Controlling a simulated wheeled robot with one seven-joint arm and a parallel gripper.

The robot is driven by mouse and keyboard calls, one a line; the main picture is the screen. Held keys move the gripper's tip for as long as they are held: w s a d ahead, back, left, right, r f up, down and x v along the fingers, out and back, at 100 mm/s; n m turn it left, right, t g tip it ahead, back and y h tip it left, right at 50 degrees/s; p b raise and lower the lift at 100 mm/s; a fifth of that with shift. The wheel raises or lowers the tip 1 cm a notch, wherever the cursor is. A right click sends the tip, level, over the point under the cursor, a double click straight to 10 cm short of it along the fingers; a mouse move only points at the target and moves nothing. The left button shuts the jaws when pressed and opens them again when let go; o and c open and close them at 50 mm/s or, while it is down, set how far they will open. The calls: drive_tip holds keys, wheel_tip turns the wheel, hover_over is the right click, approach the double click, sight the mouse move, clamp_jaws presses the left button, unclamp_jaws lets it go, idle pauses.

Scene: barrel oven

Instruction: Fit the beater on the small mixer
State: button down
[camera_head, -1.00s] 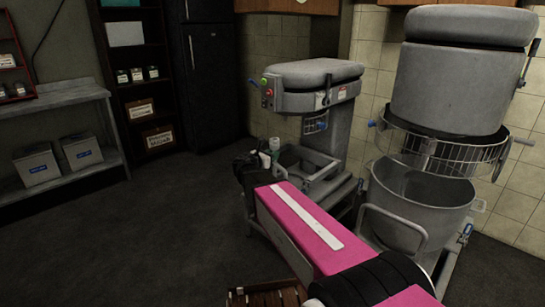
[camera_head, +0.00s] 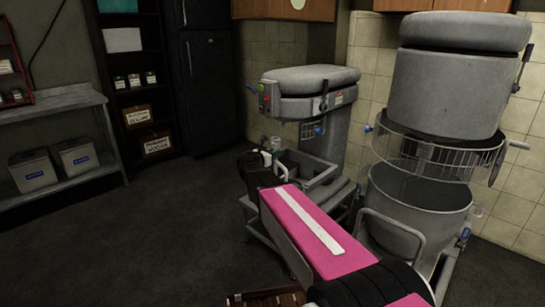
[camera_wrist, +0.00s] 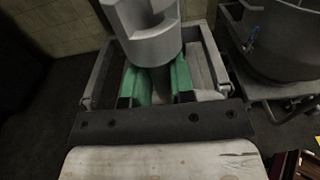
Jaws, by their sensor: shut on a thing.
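The small mixer (camera_head: 312,85) stands against the tiled wall, its grey head above an open frame with rails (camera_head: 318,170). My gripper (camera_head: 275,160) is at the front left of that frame, below the mixer head. In the wrist view, my gripper's green fingers (camera_wrist: 160,82) are shut on a grey piece with a notched, cylindrical end (camera_wrist: 148,32), which I take as the beater. The end stands out beyond the fingertips. The rest of the beater is hidden. The rails of the frame show on both sides of the fingers in the wrist view.
A large mixer (camera_head: 455,80) with a wire guard and bowl (camera_head: 415,205) stands close on the right. A metal table (camera_head: 60,105) with grey bins and a dark shelf (camera_head: 135,70) are at the left. The floor (camera_head: 130,235) at the left is clear.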

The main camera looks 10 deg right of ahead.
drive_tip(key=w+d, duration=0.5)
drive_tip(key=w, duration=0.6)
drive_tip(key=shift+w+d, duration=0.3)
drive_tip(key=shift+d, duration=0.05)
idle(0.5)
drive_tip(key=shift+r, duration=1.95)
idle(2.3)
